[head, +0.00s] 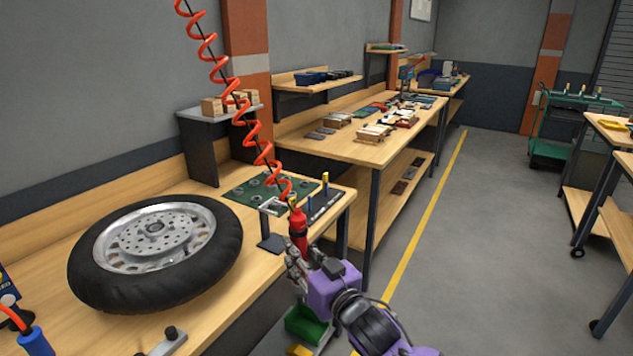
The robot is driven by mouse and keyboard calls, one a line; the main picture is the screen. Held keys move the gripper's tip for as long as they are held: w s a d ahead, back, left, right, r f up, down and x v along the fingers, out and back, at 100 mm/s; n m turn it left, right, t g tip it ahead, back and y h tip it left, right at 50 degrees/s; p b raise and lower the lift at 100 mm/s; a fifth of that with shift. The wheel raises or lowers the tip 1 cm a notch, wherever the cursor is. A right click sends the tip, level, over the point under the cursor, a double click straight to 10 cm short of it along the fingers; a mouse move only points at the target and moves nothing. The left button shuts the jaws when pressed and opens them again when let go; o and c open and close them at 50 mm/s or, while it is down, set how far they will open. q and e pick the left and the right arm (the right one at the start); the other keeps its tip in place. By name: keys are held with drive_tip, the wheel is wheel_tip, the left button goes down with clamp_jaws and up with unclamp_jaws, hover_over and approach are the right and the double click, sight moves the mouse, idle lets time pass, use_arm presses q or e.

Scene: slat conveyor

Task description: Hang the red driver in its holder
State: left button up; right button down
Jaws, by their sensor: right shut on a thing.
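The red driver (298,224) is upright above the front right corner of the workbench, with a red coiled cord (262,150) running up from its top. My right gripper (297,256) is shut on the driver's lower part, coming from below right. A dark stand (270,242) with a flat base and a small pale frame (272,207) at its top stands just left of the driver; it looks like the holder. The driver appears beside the frame, not in it; the exact gap is hard to tell. My left gripper is out of view.
A tyred wheel (155,243) fills the left of the bench (60,238). A green mat (255,188) with round parts and a rack with a yellow-topped tool (325,184) lie behind the stand. A blue tool (35,341) is at bottom left.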

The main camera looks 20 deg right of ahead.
drive_tip(key=w+d+r+m+h+b, duration=0.1)
drive_tip(key=w+d+r, duration=0.3)
drive_tip(key=w+r, duration=0.2)
drive_tip(key=w+d+r+h, duration=0.1)
drive_tip(key=w+d+r, duration=0.3)
drive_tip(key=w+r, duration=0.2)
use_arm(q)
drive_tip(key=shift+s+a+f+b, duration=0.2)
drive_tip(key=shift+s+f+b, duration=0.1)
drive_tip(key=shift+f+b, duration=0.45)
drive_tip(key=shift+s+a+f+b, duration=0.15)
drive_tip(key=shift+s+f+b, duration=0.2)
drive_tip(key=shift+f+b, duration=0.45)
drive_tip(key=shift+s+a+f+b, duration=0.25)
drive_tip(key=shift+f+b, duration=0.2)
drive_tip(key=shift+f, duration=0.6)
use_arm(e)
drive_tip(key=w+a+f, duration=0.2)
drive_tip(key=w+a, duration=0.6)
drive_tip(key=w, duration=0.2)
drive_tip(key=shift+a, duration=0.1)
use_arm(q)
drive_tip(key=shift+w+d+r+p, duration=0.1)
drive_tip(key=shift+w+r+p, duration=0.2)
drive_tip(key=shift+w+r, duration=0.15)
use_arm(e)
drive_tip(key=shift+s, duration=0.1)
